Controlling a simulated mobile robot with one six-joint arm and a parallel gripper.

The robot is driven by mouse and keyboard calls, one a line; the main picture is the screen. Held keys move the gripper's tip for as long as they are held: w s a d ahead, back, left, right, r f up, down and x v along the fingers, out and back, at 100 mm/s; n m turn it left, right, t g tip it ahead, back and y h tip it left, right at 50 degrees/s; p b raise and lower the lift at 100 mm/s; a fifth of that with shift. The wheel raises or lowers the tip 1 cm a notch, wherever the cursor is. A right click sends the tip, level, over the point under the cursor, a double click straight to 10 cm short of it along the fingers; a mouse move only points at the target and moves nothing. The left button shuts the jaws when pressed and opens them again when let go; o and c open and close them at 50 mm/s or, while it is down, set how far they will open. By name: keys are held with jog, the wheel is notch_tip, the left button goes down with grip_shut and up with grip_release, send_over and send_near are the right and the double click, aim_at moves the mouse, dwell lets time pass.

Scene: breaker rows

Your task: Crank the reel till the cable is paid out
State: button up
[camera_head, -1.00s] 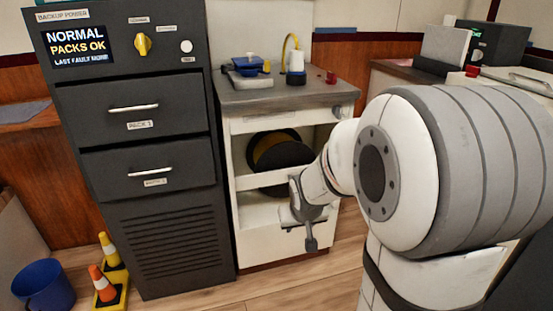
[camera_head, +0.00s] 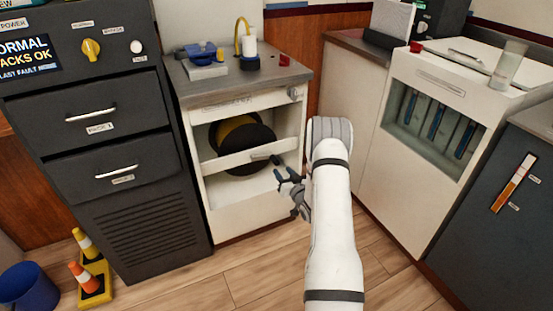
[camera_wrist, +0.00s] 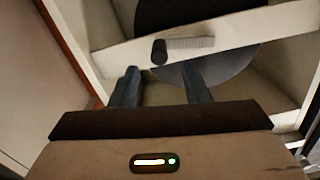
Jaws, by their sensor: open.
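The cable reel, with black discs and a yellow core (camera_head: 236,128), sits inside the open-fronted white cabinet (camera_head: 215,206). A white rail crosses in front of it. A small dark crank handle (camera_head: 261,155) shows at the rail; in the wrist view the handle (camera_wrist: 160,51) has a dark round end and a grey part running right. My gripper (camera_head: 277,168) is just right of and below the handle. In the wrist view my gripper (camera_wrist: 160,70) is open, its two fingers apart below the handle, with nothing between them. The reel's lower part is partly hidden by the rail.
A knob (camera_head: 293,93) is at the cabinet's upper right. A blue device (camera_head: 204,55) and a bottle with a yellow tube (camera_head: 249,50) stand on top. A dark drawer unit (camera_head: 110,150) is at left, a white bench (camera_head: 405,170) at right. Floor in front is clear.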

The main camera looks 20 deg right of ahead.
aim_at(277, 164)
jog(key=shift+w+f, duration=0.15)
jog(key=shift+w, duration=0.25)
jog(key=w+b, duration=0.1)
jog(key=w, duration=0.5)
jog(key=shift+w+a+b, duration=0.1)
jog(key=shift+w+b, duration=0.25)
jog(key=shift+w, duration=0.05)
jog(key=shift+c, duration=0.4)
grip_shut()
